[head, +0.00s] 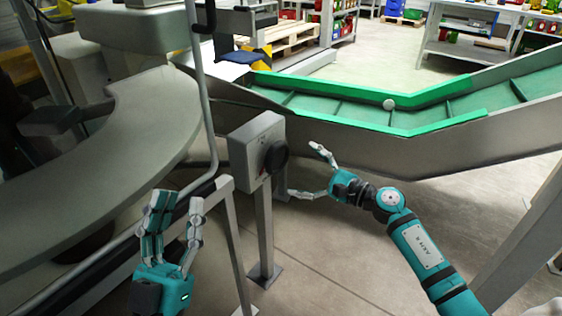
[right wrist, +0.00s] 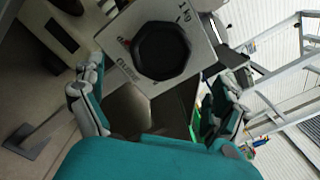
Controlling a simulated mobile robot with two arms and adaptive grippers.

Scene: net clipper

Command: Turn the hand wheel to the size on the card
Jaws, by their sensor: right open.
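The black hand wheel (head: 276,156) is on the right face of a grey box (head: 245,148) on a post. In the right wrist view the hand wheel (right wrist: 162,50) looks many-sided, with markings beside it on the box that I cannot read surely. My right gripper (head: 307,172) is open and empty, just right of the wheel and facing it, apart from it. In the right wrist view its fingers (right wrist: 162,85) stand spread below and to either side of the wheel. My left gripper (head: 177,203) is open and empty at the lower left. I cannot make out a size card.
A green conveyor (head: 345,110) with a round pale item (head: 389,104) runs behind the box. A large curved grey machine (head: 125,145) fills the left. A bent metal frame (head: 232,225) stands between my left gripper and the post. The floor at centre right is open.

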